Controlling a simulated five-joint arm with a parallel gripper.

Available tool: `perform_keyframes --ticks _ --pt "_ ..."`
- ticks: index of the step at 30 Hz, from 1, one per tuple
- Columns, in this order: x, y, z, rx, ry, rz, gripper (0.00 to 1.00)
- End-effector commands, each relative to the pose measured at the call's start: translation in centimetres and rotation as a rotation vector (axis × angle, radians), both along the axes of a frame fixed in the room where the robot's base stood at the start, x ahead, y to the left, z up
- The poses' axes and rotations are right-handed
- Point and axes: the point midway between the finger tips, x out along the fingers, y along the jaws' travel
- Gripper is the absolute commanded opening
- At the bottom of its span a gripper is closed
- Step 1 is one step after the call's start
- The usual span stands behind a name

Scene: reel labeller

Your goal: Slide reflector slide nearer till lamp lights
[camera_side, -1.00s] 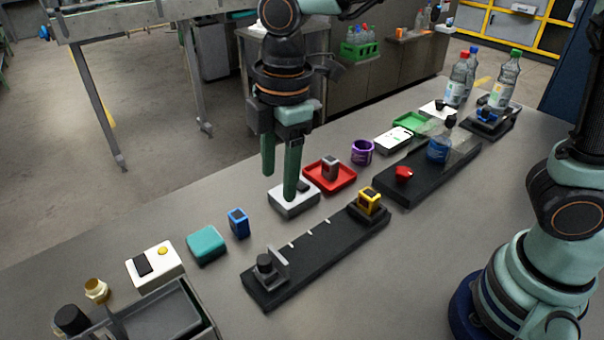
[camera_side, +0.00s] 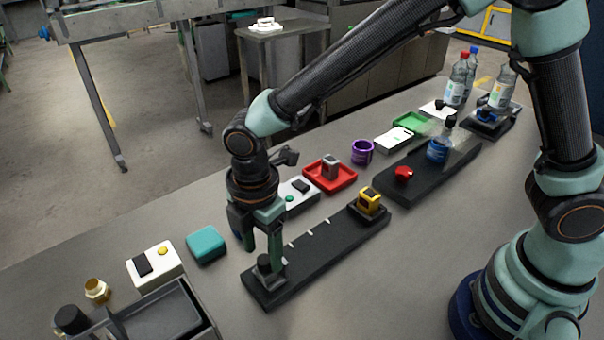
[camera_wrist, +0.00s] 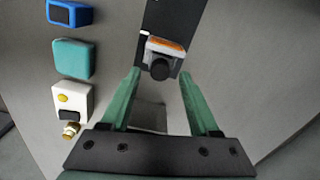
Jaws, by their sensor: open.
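The reflector slide sits at the near-left end of a black rail (camera_side: 318,250). It has a black knob (camera_side: 264,262) and an upright plate, whose orange reflector face (camera_wrist: 167,43) shows in the wrist view. My gripper (camera_side: 263,258) is open and low at the slide. In the wrist view its two fingers (camera_wrist: 160,76) stand on either side of the knob (camera_wrist: 160,70), with gaps. A yellow-framed sensor block (camera_side: 368,201) stands at the rail's far end. A white box (camera_side: 297,193) behind the rail has a green lamp (camera_side: 290,198); I cannot tell whether it is lit.
A white box with a yellow button (camera_side: 162,251), a teal block (camera_side: 206,245) and a grey tray (camera_side: 160,318) lie left. A red tray (camera_side: 330,174), purple cup (camera_side: 362,152) and second black rail (camera_side: 425,178) stand beyond. The bench in front of the rail is clear.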

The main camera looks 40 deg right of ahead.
Motion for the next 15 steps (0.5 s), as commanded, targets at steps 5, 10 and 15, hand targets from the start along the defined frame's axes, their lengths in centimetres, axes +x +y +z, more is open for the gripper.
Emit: perform_keyframes --ticks 5,10,15 --pt "0.0 0.0 -1.4 -0.001 0.001 0.000 0.62" --pt "0.0 0.0 -1.6 0.000 0.000 -0.001 0.62" --pt "0.0 0.0 -1.6 0.000 0.000 -0.001 0.54"
